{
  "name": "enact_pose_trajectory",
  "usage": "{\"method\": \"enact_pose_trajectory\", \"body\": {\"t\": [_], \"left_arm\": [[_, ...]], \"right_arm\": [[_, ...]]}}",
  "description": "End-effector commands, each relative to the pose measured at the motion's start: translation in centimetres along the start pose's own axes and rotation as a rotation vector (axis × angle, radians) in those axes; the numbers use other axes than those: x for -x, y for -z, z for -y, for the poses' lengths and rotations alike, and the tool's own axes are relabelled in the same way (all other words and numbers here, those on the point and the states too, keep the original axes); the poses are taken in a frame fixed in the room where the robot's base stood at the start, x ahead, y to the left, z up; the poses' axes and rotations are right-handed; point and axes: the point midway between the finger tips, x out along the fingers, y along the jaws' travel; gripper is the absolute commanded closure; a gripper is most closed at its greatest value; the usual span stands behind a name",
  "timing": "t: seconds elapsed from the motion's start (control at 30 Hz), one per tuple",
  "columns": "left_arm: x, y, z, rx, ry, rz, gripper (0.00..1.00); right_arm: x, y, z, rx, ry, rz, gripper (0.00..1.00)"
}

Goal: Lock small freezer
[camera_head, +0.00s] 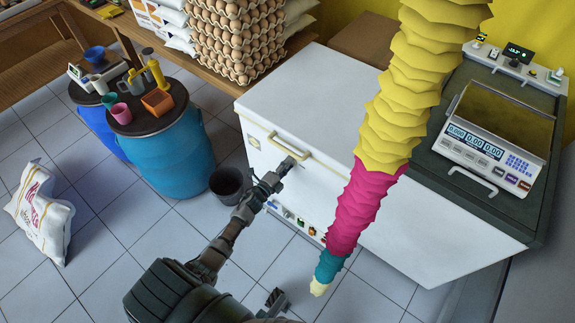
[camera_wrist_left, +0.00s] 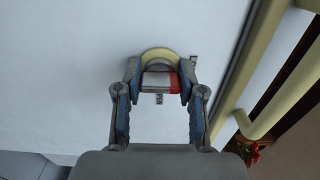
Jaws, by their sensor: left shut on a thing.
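The small freezer (camera_head: 318,100) is a white chest with a cream handle (camera_head: 291,145) on its front. The handle also shows as a cream bar at the right of the left wrist view (camera_wrist_left: 247,75). My left gripper (camera_head: 289,163) is at the freezer's front, just below and right of the handle. In the wrist view its fingers (camera_wrist_left: 160,82) are shut on a small grey and red piece (camera_wrist_left: 172,80) against the white face, with a cream arc (camera_wrist_left: 158,54) behind it. I cannot tell what this piece is. A grey part, perhaps my right gripper (camera_head: 272,301), shows at the bottom edge.
A yellow, pink and teal paper decoration (camera_head: 385,120) hangs before the freezer. A scale (camera_head: 485,150) stands on the dark top at right. A dark bucket (camera_head: 228,184) and a blue barrel (camera_head: 165,150) stand left of the freezer.

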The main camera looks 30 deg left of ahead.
Motion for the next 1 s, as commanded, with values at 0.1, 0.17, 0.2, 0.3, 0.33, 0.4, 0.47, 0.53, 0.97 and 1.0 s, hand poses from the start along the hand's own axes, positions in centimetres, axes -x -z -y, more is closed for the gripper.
{"method": "enact_pose_trajectory", "body": {"t": [0.1, 0.17, 0.2, 0.3, 0.33, 0.4, 0.47, 0.53, 0.97, 1.0], "left_arm": [[0.01, -0.61, 0.08, 0.018, -0.001, 0.011, 0.96], [0.01, -0.63, 0.05, 0.024, -0.002, 0.011, 0.96], [0.02, -0.63, 0.04, 0.027, -0.002, 0.011, 0.96], [0.03, -0.66, 0.00, 0.029, -0.002, 0.011, 0.96], [0.03, -0.66, -0.01, 0.029, -0.002, 0.011, 0.96], [0.03, -0.68, -0.02, 0.028, -0.003, 0.011, 0.96], [0.04, -0.69, -0.04, 0.028, -0.003, 0.011, 0.96], [0.05, -0.70, -0.05, 0.028, -0.003, 0.011, 0.96], [0.11, -0.19, -0.04, 0.027, -0.002, 0.004, 0.35], [0.27, -0.15, -0.06, 0.027, -0.002, 0.004, 0.35]], "right_arm": [[-0.20, 0.04, 0.00, 0.000, -0.001, 0.000, 0.57], [-0.30, 0.06, 0.00, 0.000, 0.001, 0.000, 0.57], [-0.37, 0.08, -0.02, 0.000, 0.001, 0.000, 0.57], [-0.42, 0.08, -0.03, 0.000, 0.001, 0.000, 0.57], [-0.42, 0.08, -0.03, 0.000, 0.001, 0.000, 0.57], [-0.43, 0.07, -0.03, 0.000, 0.001, 0.000, 0.57], [-0.43, 0.07, -0.03, 0.000, 0.001, 0.000, 0.57], [-0.43, 0.07, -0.02, 0.000, 0.001, 0.000, 0.57], [-0.41, 0.19, -0.04, 0.000, 0.001, -0.003, 0.57], [-0.36, 0.17, -0.05, -0.001, 0.001, -0.005, 0.57]]}}
